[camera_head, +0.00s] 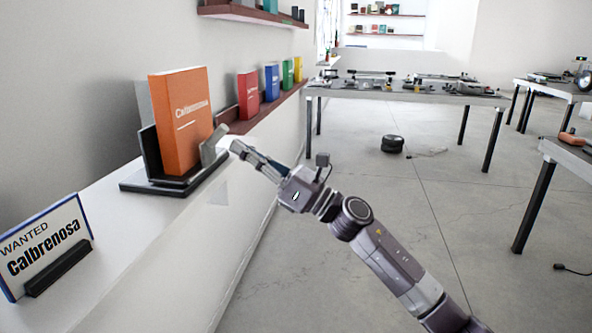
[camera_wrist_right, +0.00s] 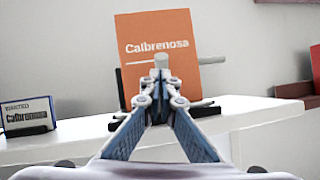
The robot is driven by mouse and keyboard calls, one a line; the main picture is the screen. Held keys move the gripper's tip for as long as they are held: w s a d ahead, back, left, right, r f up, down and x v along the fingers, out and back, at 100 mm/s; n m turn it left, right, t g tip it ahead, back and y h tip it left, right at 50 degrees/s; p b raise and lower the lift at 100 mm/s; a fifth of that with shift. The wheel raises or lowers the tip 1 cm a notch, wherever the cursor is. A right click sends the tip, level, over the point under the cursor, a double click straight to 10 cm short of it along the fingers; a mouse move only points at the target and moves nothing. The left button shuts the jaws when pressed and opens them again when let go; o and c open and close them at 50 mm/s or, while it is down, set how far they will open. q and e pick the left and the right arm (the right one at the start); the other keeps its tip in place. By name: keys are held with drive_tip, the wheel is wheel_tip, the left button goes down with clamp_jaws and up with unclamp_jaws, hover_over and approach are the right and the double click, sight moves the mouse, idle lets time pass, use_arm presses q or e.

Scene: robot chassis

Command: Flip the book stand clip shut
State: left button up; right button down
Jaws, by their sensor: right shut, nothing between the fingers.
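The book stand (camera_head: 150,152) is black with a flat base and stands on the white ledge at the left. It holds an upright orange book labelled "Calbrenosa" (camera_head: 181,110); the book also shows in the wrist view (camera_wrist_right: 140,45). A grey clip (camera_head: 213,146) sticks up at a tilt at the stand's right front side, apart from the book's cover at its top. My right gripper (camera_head: 236,147) is shut and empty, its tips close to the clip's right side. In the wrist view its fingertips (camera_wrist_right: 161,76) lie in front of the book; contact is unclear. My left gripper is not in view.
A "WANTED Calbrenosa" sign (camera_head: 45,245) stands on the white ledge (camera_head: 130,235) at front left. Several coloured books stand on a brown shelf (camera_head: 262,112) behind. Tables with parts (camera_head: 400,93) are farther back. Open floor lies right of the ledge.

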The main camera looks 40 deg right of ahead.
use_arm(q)
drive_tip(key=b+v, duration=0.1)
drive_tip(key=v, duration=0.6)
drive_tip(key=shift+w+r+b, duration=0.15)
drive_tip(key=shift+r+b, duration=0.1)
drive_tip(key=shift+b, duration=0.05)
use_arm(e)
drive_tip(key=s+d+f, duration=0.1)
drive_tip(key=s+d, duration=0.5)
drive_tip(key=s, duration=0.3)
drive_tip(key=shift+s, duration=0.25)
